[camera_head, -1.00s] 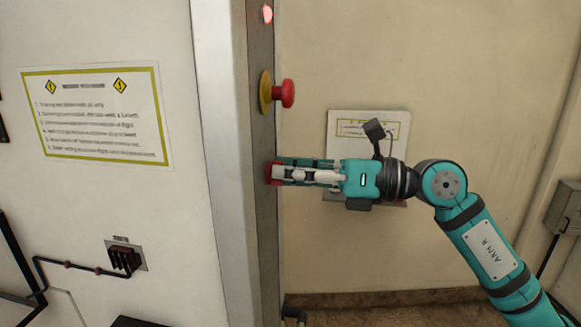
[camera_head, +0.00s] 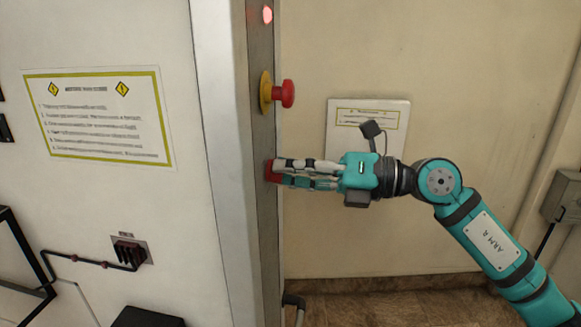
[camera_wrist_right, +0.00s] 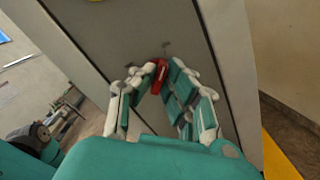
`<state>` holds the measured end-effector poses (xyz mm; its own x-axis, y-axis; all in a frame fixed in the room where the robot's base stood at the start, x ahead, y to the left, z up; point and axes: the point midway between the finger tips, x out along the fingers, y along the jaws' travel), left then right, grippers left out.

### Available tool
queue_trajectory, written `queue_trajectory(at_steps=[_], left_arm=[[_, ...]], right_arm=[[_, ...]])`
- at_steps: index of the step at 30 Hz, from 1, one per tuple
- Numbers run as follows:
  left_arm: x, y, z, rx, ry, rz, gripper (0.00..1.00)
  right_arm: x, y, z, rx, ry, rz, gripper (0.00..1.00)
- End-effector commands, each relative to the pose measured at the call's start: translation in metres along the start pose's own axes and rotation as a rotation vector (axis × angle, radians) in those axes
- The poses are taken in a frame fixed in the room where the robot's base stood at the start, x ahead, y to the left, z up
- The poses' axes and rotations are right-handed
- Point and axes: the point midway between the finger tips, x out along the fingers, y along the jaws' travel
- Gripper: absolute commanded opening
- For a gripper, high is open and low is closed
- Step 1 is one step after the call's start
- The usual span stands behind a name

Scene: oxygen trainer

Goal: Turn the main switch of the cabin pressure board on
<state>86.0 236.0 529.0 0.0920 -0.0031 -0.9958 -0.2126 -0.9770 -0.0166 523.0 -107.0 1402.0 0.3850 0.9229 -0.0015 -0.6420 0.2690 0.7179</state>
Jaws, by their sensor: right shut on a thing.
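The main switch is a red rotary handle (camera_head: 271,171) on the narrow side face of the grey-white cabinet. In the right wrist view the red handle (camera_wrist_right: 157,74) lies between the fingertips of my right gripper. My right gripper (camera_head: 279,173) is shut on this handle, reaching in from the right, and its fingers hide part of it. In the wrist view the gripper (camera_wrist_right: 156,77) has one finger on each side of the handle. My left gripper is not in view.
A red mushroom button on a yellow base (camera_head: 284,94) sticks out above the handle. A lit red lamp (camera_head: 267,14) is higher on the same face. A notice sheet (camera_head: 100,117) and a small dark connector (camera_head: 129,252) are on the front panel.

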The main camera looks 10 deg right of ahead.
Motion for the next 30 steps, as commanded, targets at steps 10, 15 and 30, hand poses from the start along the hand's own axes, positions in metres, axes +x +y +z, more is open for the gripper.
queue_trajectory(at_steps=[10,15,30], left_arm=[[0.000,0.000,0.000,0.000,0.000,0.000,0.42],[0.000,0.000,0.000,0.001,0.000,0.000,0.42],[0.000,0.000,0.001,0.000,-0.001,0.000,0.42]], right_arm=[[-0.001,0.002,0.004,-0.003,-0.012,0.003,0.19],[-0.001,0.001,0.003,-0.002,-0.007,0.002,0.32],[-0.043,-0.002,0.001,0.003,-0.005,-0.006,0.32]])
